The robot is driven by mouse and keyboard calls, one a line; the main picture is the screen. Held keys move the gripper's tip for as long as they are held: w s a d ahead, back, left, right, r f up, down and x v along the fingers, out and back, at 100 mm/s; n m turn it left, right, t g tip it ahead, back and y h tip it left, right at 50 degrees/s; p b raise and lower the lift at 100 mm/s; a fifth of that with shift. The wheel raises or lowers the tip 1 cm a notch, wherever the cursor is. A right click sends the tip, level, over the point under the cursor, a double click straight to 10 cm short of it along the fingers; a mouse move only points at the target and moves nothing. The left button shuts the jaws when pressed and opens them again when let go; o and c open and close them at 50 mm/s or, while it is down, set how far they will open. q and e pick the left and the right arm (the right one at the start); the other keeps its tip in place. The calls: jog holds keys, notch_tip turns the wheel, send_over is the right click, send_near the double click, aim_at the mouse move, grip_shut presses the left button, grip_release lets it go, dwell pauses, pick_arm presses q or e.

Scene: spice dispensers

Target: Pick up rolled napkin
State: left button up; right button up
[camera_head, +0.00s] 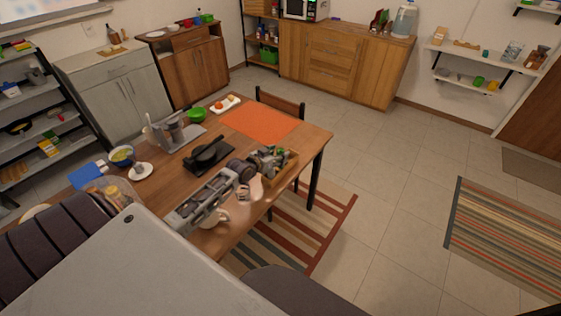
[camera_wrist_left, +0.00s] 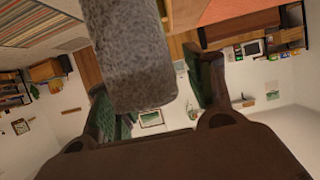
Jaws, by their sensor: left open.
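A grey speckled roll (camera_wrist_left: 130,55), which looks like the rolled napkin, comes down from the top edge of the left wrist view. Its rounded end lies between the two dark green fingers of my left gripper (camera_wrist_left: 152,75). The fingers are spread wide; I cannot tell whether either touches it. In the head view, my left gripper (camera_head: 268,160) is over the wooden tray (camera_head: 290,166) near the table's right edge. The napkin cannot be made out there among the gripper parts. My right gripper is not in view.
The orange mat (camera_head: 260,120) is clear.

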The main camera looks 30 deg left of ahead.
pick_arm(q)
jog(key=shift+w+f, duration=0.25)
jog(key=shift+w, duration=0.4)
jog(key=c, duration=0.9)
